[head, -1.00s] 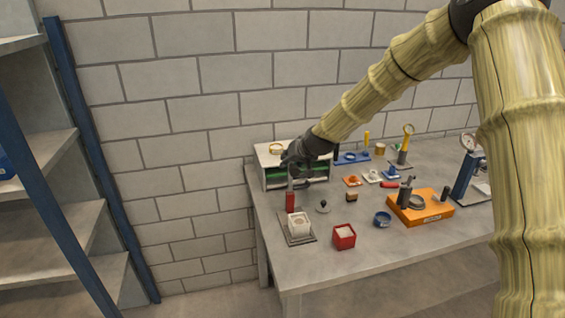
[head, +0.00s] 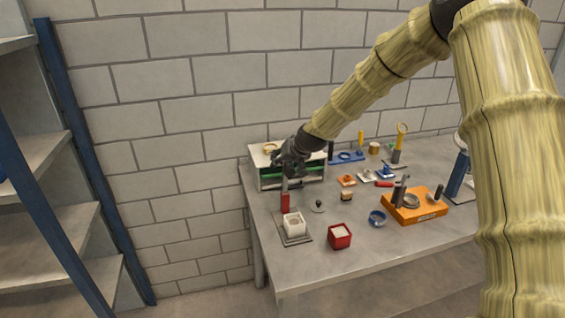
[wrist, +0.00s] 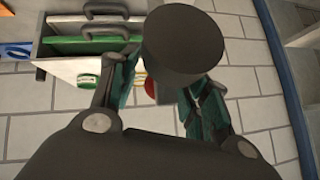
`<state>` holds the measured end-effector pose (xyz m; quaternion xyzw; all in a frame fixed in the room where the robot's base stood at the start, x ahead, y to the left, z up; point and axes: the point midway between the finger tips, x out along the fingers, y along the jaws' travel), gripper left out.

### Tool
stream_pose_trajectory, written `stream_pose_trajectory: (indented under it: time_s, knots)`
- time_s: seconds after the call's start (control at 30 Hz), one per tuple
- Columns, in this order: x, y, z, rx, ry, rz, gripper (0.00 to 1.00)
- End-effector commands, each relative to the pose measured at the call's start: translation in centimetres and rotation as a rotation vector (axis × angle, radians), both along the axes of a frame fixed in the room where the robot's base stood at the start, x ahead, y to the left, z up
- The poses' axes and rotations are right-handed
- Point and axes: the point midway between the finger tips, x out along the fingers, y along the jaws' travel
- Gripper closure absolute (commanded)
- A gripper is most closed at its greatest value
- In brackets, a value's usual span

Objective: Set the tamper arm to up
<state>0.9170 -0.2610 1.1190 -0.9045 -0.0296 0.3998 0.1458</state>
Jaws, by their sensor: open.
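I take this stand to be the one with the tamper arm, but the arm's shape is too small to make out. My gripper (head: 288,174) is open just above the post, overlapping its top in the head view. In the wrist view, a dark round-ended cylinder (wrist: 183,48) shows large between and in front of my open fingers (wrist: 160,82). I cannot tell whether they touch it.
A white rack (head: 262,178) with green and dark folders stands close behind my gripper. A red box (head: 340,236), a blue ring (head: 377,218) and an orange station (head: 417,206) lie to the right. The table's front edge is clear.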

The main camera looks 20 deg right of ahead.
Motion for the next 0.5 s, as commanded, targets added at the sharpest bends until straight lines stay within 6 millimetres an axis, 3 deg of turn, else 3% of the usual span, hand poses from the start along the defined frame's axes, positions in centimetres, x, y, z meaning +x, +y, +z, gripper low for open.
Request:
stream_pose_trajectory:
  time_s: [0.27,0.5]
  knots:
    - [-0.5,0.0,0.9,0.0,-0.003,0.002,0.53]
    - [-2.7,-0.6,3.2,-0.001,-0.003,0.002,0.53]
